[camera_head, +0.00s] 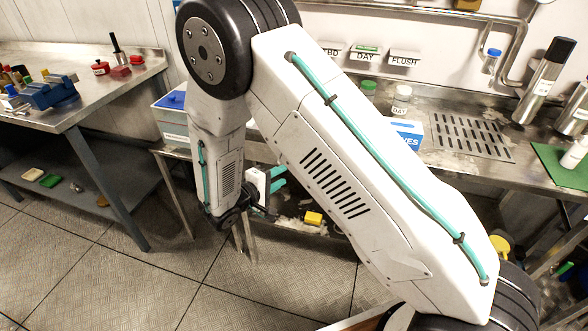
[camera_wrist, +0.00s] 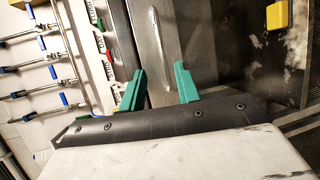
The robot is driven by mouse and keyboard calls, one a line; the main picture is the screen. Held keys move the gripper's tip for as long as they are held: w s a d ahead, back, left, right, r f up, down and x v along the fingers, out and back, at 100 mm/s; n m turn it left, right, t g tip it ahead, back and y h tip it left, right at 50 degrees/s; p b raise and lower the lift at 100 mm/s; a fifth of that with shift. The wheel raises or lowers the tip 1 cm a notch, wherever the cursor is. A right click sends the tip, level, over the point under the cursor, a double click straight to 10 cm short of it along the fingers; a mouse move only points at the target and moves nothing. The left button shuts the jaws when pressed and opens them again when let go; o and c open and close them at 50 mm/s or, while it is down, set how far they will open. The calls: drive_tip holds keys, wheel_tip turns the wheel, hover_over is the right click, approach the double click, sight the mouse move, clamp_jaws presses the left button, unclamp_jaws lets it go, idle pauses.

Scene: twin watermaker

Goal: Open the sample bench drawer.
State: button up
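My gripper (camera_head: 281,176) is in front of the steel bench (camera_head: 462,166), low beside its front, in the head view. In the wrist view its two green fingers (camera_wrist: 160,70) are apart with nothing between them. A steel drawer front (camera_wrist: 143,28) with a slim silver bar handle (camera_wrist: 160,34) lies ahead of the fingers, roughly in line with their gap. The handle looks apart from the fingers. Whether the drawer is shut is hard to tell. In the head view my arm hides most of the bench front, and I cannot make out the handle there.
A yellow block (camera_head: 313,218) lies low under the bench; it also shows in the wrist view (camera_wrist: 277,15). A blue-lidded box (camera_head: 172,112) stands left of my arm. Labelled bins (camera_head: 404,58) hang behind the bench. Another workbench (camera_head: 90,85) stands left. The floor (camera_head: 130,275) in front is clear.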

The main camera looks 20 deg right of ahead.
drive_tip(key=x, duration=0.7)
drive_tip(key=shift+w+d+f, duration=0.2)
drive_tip(key=shift+d+f, duration=0.05)
clamp_jaws()
